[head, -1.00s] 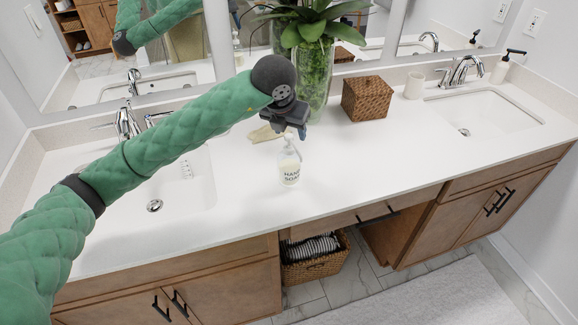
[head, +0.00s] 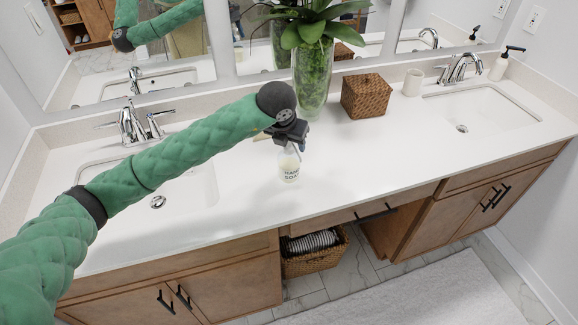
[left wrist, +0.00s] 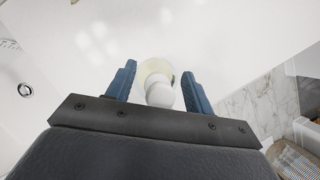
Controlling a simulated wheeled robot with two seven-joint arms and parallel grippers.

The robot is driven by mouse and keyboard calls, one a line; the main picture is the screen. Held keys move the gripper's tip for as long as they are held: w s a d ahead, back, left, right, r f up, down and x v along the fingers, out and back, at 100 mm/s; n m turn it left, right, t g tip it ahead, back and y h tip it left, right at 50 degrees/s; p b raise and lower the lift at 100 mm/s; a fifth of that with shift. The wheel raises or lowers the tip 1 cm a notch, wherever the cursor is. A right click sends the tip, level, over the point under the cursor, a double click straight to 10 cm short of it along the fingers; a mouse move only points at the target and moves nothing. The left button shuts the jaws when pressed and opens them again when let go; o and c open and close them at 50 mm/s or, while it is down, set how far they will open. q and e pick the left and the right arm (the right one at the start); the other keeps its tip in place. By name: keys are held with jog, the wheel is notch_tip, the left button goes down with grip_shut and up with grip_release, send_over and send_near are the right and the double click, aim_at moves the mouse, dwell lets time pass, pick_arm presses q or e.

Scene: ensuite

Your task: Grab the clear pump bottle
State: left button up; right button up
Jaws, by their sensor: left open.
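The clear pump bottle (head: 289,172), labelled as hand soap, stands upright on the white counter in the middle of the head view. My left gripper (head: 291,146) is right above it and hides its pump top in that view. In the left wrist view the bottle (left wrist: 158,75) is seen from above, with its white pump head between the two blue fingers of my left gripper (left wrist: 158,88). The fingers are open, with a gap on the left side of the pump; the right finger is close to it. My right gripper is not in view.
A glass vase (head: 313,85) with a green plant stands behind the gripper. A woven box (head: 367,97), a cup (head: 413,82) and a soap dispenser (head: 505,64) stand farther right. Sinks (head: 480,107) lie on both sides. The counter right of the bottle is clear.

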pick_arm(q)
grip_shut()
jog(key=shift+r, duration=0.15)
dwell(0.4)
